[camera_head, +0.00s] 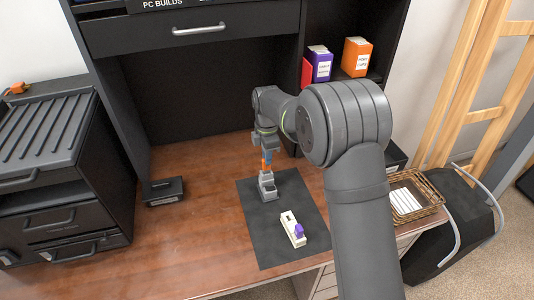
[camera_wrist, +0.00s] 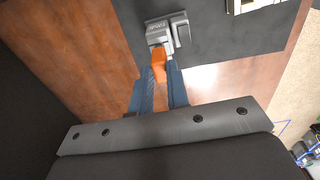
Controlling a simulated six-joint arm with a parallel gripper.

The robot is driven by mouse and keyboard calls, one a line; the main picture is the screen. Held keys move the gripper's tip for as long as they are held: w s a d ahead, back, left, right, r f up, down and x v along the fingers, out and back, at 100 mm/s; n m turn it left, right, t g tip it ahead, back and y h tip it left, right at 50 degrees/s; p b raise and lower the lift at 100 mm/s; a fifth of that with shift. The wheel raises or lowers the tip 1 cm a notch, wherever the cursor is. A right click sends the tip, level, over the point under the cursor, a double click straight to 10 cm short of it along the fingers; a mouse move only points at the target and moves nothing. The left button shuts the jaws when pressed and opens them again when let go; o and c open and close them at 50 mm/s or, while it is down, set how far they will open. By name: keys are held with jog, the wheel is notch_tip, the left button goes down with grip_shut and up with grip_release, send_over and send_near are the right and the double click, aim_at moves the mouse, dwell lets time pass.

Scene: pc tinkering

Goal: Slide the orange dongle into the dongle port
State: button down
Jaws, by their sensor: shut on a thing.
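The orange dongle (camera_head: 266,163) is upright between the fingers of my gripper (camera_head: 265,157), which is shut on it. In the wrist view the orange dongle (camera_wrist: 159,64) sits between the blue fingertips of my gripper (camera_wrist: 160,80). A grey block (camera_head: 268,189), apparently the dongle port, stands on the dark mat directly below the dongle. The grey block (camera_wrist: 181,32) also shows in the wrist view, just beyond the dongle's tip. The dongle's lower end is at or close to the block. I cannot tell whether it has entered the opening.
A white block (camera_head: 289,227) with a purple dongle (camera_head: 299,230) lies nearer on the dark mat (camera_head: 262,228). A small black box (camera_head: 163,191) is at left, and a wicker basket (camera_head: 428,190) at right.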

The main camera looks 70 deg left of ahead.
jog(key=shift+f, duration=0.65)
jog(key=c, duration=1.3)
grip_release()
jog(key=shift+r, duration=0.15)
jog(key=shift+r, duration=2.4)
notch_tip(320, 180, up, 18)
jog(key=shift+f, duration=0.25)
jog(key=shift+f, duration=0.1)
